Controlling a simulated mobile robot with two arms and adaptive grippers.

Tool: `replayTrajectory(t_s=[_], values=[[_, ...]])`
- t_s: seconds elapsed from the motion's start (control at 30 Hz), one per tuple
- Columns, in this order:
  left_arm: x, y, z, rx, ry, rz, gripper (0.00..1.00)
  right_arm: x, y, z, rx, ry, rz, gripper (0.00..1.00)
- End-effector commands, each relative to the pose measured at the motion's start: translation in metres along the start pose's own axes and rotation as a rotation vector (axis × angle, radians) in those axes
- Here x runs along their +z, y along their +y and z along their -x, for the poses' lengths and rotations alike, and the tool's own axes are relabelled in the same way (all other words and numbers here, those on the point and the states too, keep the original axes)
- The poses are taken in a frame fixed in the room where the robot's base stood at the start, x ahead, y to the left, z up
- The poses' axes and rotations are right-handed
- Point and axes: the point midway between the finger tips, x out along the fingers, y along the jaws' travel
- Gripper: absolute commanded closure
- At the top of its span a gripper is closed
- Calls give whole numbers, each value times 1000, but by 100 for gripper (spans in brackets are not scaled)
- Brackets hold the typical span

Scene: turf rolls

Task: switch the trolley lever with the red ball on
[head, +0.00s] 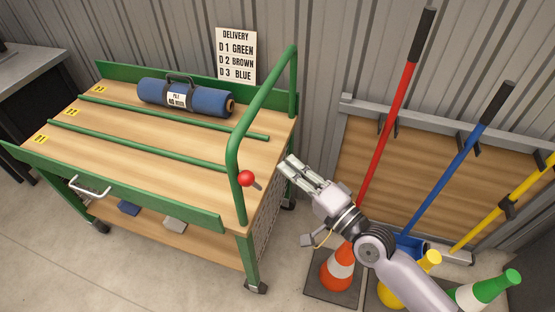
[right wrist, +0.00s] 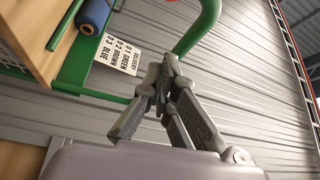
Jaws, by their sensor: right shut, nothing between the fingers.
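The trolley (head: 150,205) has a wooden deck and green rails and stands at the left in the head view. Its lever with the red ball (head: 246,178) is at the deck's right end, by the foot of the green push handle (head: 262,90). My right gripper (head: 285,168) is shut and empty, to the right of the red ball and apart from it. The shut fingers also show in the right wrist view (right wrist: 160,78), with the green handle behind them; the red ball is not visible there. My left gripper is not in view.
A blue roll (head: 186,97) lies on the deck behind green dividers. A delivery sign (head: 236,55) is on the wall. Long-handled tools (head: 400,90) hang at the right. Traffic cones (head: 338,268) stand on the floor beside my right arm.

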Motion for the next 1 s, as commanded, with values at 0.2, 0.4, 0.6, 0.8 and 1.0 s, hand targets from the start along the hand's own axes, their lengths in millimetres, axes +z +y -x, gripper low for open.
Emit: replayTrajectory(t_s=[0.2, 0.4, 0.6, 0.8, 1.0], values=[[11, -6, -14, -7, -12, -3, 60, 0, 9, 36, 0, -1, 0, 100], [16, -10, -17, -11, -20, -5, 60, -1, 8, 48, -2, 0, -1, 100], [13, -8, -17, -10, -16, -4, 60, -1, 8, 49, -3, 0, -1, 100], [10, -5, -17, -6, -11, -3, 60, -1, 8, 49, -3, 0, -1, 100], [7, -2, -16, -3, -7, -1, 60, -2, 11, 48, 4, 4, 5, 100]])
